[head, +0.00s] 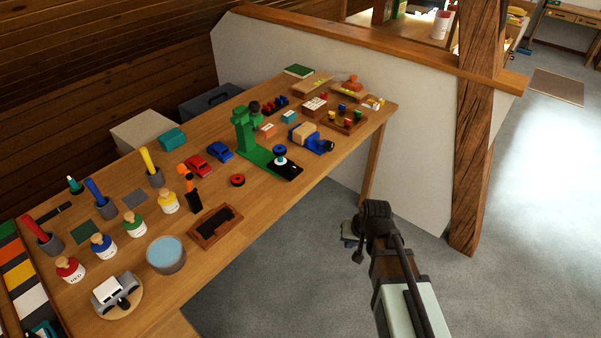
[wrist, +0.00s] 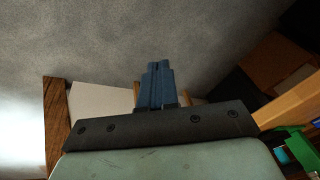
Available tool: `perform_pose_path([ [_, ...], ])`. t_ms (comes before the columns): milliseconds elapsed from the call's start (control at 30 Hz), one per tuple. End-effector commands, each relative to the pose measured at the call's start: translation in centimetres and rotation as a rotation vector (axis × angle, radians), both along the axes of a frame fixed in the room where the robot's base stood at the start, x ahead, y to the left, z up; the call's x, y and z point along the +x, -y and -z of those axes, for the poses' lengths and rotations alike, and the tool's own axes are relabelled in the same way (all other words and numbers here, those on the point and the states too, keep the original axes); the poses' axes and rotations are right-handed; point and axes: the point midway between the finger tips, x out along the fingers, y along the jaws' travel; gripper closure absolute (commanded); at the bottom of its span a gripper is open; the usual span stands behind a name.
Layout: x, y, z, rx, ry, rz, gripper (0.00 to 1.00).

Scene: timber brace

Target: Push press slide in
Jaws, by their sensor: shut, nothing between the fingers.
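The green press (head: 243,125) stands on the wooden table, with a dark knob at the top of its upright. Its green base reaches toward the table's front edge. A black slide (head: 289,170) sticks out at the near end of that base, with a small round blue-and-white piece (head: 280,156) on or beside it. My gripper (head: 349,236) is off the table's front side, to the right of the slide and apart from it. In the wrist view its blue fingers (wrist: 155,85) are together and empty. A green part (wrist: 292,142), probably the press, shows at that view's right edge.
A blue-and-tan device (head: 310,138) stands right of the press. A red ring (head: 237,180), toy cars (head: 198,166) and a brown tray (head: 216,227) lie to its left. A timber post (head: 474,130) and white partition (head: 420,120) stand behind my arm. The floor before the table is clear.

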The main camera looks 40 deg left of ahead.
Motion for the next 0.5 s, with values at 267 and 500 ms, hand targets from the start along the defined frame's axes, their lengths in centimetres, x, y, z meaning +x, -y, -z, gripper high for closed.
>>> perform_pose_path([
  [267, 1.0, -7.0, -7.9, 0.188, 0.03, 0.063, 1.0],
  [500, 2.8, -11.5, -13.2, 0.399, -0.05, 0.273, 1.0],
])
